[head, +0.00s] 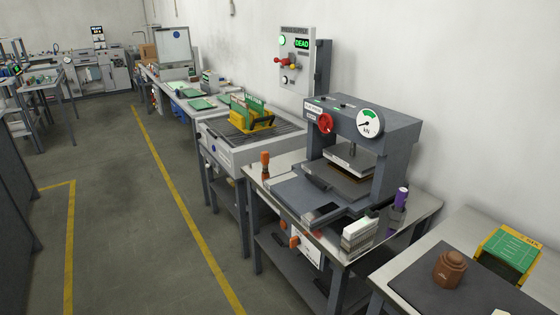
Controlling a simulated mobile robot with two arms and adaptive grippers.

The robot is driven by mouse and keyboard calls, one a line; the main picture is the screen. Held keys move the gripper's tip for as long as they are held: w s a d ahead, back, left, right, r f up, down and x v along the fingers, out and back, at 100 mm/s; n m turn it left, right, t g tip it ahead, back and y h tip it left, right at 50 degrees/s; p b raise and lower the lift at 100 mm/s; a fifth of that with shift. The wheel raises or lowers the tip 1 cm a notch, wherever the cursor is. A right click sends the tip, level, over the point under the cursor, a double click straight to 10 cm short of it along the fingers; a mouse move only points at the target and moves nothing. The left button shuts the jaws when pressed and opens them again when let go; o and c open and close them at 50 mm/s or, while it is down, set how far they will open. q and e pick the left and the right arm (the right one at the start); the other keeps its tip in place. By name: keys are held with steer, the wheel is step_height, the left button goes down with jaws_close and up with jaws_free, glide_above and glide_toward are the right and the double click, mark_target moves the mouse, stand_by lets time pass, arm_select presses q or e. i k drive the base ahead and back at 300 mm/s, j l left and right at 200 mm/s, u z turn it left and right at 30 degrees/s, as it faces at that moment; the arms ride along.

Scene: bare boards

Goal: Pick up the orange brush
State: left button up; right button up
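An upright orange-handled tool (265,163), possibly the orange brush, stands at the left end of the metal press table. Other small orange parts (294,241) show at the front of a white box below the table's front edge. I cannot tell whether they belong to a brush. Neither of my grippers is in view.
A grey press (396,130) with a round gauge fills much of the press table (425,212). A purple-topped bottle (401,197) and a white block (359,235) stand there. A brown object (449,269) sits on the right bench. The floor left of the benches is clear.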

mark_target(265, 155)
steer(key=i+j+z, duration=0.15)
steer(key=z, duration=0.25)
steer(key=i+j+z, duration=0.2)
steer(key=z, duration=0.25)
steer(key=i+j+z, duration=0.15)
steer(key=z, duration=0.25)
steer(key=j, duration=0.1)
